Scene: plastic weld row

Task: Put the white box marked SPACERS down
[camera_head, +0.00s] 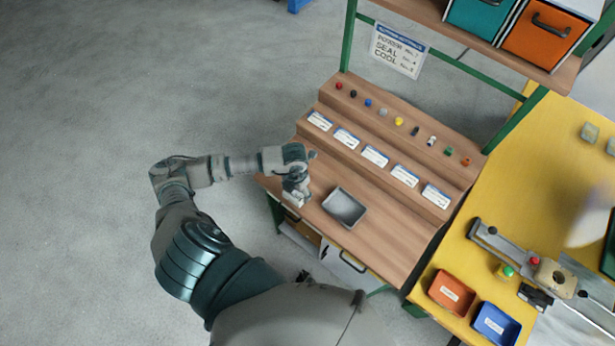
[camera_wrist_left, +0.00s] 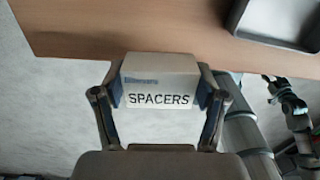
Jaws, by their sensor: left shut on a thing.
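The white box marked SPACERS (camera_wrist_left: 160,85) is between the two fingers of my left gripper (camera_wrist_left: 160,105), which is shut on it. Its label faces the left wrist camera. In the head view the left gripper (camera_head: 297,190) is over the left front edge of the wooden bench (camera_head: 385,245), and only a small part of the white box (camera_head: 294,199) shows beneath it. In the wrist view the box overlaps the bench edge; I cannot tell whether it touches the bench. My right gripper is not seen clearly in the head view.
A grey tray (camera_head: 344,207) lies on the bench just right of the left gripper. Several white label cards and small coloured parts sit on the raised steps behind. The bench front right of the tray is clear. A yellow table (camera_head: 545,150) with an orange bin (camera_head: 451,292) stands right.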

